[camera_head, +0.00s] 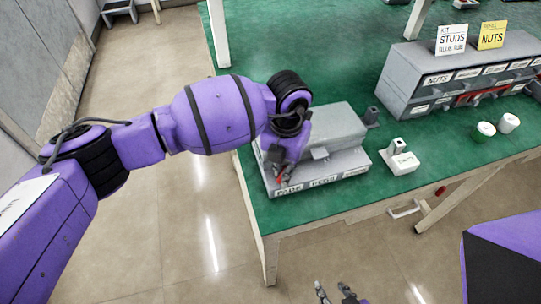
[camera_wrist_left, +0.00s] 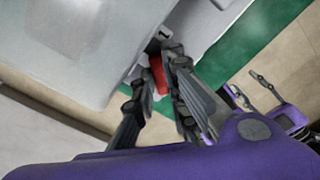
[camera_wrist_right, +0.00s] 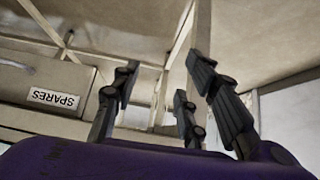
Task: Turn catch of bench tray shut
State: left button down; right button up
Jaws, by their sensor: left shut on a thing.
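The grey bench tray (camera_head: 345,163) sits near the left front corner of the green bench, with white labels along its front. A small red catch (camera_wrist_left: 158,75) is at its edge in the left wrist view. My left gripper (camera_head: 283,180) reaches down over the tray's left front part. Its fingers (camera_wrist_left: 160,92) are closed around the red catch; they hide part of it. My right gripper (camera_head: 336,294) is below the bench's front edge, away from the tray. In the right wrist view its fingers (camera_wrist_right: 165,90) are apart with nothing between them.
A small white block (camera_head: 402,163) with a grey top stands right of the tray. A grey drawer unit (camera_head: 395,98) with STUDS and NUTS cards stands at the back right. Two small pots (camera_head: 484,131) stand before it. A SPARES label (camera_wrist_right: 54,98) shows in the right wrist view.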

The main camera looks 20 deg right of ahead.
pick_arm(q)
jog(key=shift+w+r+n+p, duration=0.1)
jog(key=shift+r+n+p, duration=0.2)
jog(key=shift+n+p, duration=0.35)
jog(key=shift+n, duration=0.65)
jog(key=shift+f+n+p, duration=0.15)
jog(key=shift+n+p, duration=0.45)
pick_arm(e)
jog(key=shift+w+a+r, duration=0.1)
jog(key=shift+w+r, duration=0.05)
jog(key=shift+r, duration=0.6)
jog(key=shift+w+r, duration=0.15)
jog(key=shift+r, duration=0.6)
pick_arm(q)
jog(key=shift+f, duration=0.1)
jog(key=c, duration=2)
grip_release()
jog(key=shift+c, duration=0.2)
pick_arm(e)
jog(key=shift+a, duration=0.1)
pick_arm(q)
notch_tip(320, 180, up, 12)
